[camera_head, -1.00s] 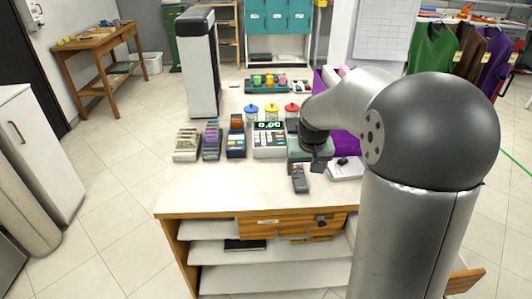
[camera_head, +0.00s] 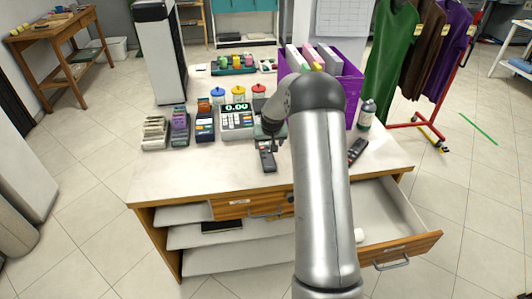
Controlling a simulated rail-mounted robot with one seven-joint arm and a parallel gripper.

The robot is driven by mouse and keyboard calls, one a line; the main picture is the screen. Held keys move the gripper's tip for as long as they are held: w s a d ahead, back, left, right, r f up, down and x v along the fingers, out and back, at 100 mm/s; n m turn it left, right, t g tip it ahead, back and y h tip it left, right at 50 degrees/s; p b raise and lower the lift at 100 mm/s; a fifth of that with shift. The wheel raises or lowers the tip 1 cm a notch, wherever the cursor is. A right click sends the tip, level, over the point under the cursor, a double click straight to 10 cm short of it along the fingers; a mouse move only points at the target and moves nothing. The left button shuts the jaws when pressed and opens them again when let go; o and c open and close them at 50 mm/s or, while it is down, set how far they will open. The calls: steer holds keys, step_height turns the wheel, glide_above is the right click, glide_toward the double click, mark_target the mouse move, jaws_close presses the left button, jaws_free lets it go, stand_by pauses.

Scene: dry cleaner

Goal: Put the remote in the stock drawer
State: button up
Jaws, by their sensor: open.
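A dark, slim handset that looks like the remote (camera_head: 357,150) lies on the counter's right side, beside a dark bottle. A second small dark grey device (camera_head: 267,160) lies near the counter's front, just below my gripper; it is too small to identify surely. My gripper (camera_head: 270,140) is open and points down over the counter by the cash register; its fingertips are small and partly hidden, and I cannot tell whether they touch that device. An open drawer (camera_head: 428,243) sticks out at the counter's right front. Its label is unreadable, and my arm hides part of its inside.
A cash register (camera_head: 237,120), card and tag stacks (camera_head: 180,127) and lidded jars (camera_head: 238,95) stand left of my gripper. A purple bin (camera_head: 350,88) and the bottle (camera_head: 367,114) stand behind right. The counter's left front is clear. A closed labelled drawer (camera_head: 235,207) is below.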

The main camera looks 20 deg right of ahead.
mark_target(266, 152)
steer(key=shift+a+p+x, duration=0.2)
steer(key=shift+p+x, duration=0.7)
steer(key=shift+x, duration=2.15)
steer(key=shift+w+r, duration=0.1)
steer(key=shift+w, duration=0.05)
steer(key=c, duration=1.2)
steer(key=shift+c, duration=0.2)
